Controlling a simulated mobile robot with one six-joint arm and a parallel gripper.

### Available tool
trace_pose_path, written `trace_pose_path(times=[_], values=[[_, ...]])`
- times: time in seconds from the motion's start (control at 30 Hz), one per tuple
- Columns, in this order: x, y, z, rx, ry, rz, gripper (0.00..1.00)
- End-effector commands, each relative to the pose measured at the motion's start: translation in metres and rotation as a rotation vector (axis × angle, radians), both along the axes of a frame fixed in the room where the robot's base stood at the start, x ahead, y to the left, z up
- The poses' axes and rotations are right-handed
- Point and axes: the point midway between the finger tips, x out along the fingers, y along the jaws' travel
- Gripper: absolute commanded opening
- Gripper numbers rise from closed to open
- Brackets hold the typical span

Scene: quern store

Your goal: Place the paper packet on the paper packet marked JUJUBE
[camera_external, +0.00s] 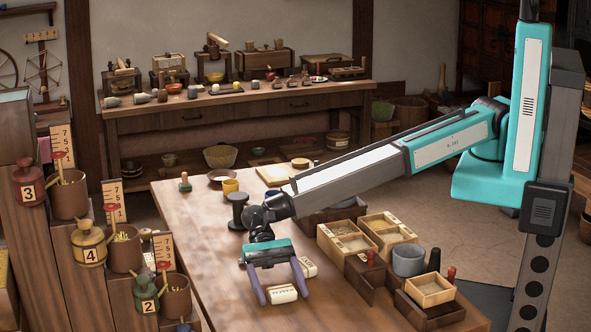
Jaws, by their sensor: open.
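A pale paper packet (282,295) with dark lettering lies on the table near its front edge. A second pale packet (309,268) lies just behind and to the right, partly hidden by a finger. The lettering on both is too small to read surely, so I cannot tell which is marked JUJUBE. My gripper (284,299) points down with its purple fingers open, one on each side of the front packet in the picture. I cannot tell whether the fingers touch it.
Right of the packets stand wooden boxes with pale contents (387,228), a grey cup (408,260) and a small wooden box (429,290). A dark spool (238,211) and yellow cup (230,186) stand behind. The table's left part (205,240) is clear.

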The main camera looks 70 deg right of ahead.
Motion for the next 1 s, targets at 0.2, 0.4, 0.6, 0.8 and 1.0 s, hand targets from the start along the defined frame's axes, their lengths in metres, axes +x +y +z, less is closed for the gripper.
trace_pose_path(times=[0.2,0.4,0.6,0.8,1.0], values=[[0.0000,-0.0002,-0.0001,0.000,0.000,0.000,0.77],[0.0000,-0.0003,-0.0001,0.000,0.000,0.001,0.75],[0.0000,-0.0003,-0.0001,0.000,0.000,0.001,0.41],[0.0000,-0.0003,0.0001,0.000,0.000,0.001,0.29],[0.0000,-0.0003,0.0024,0.000,0.000,0.000,0.29]])
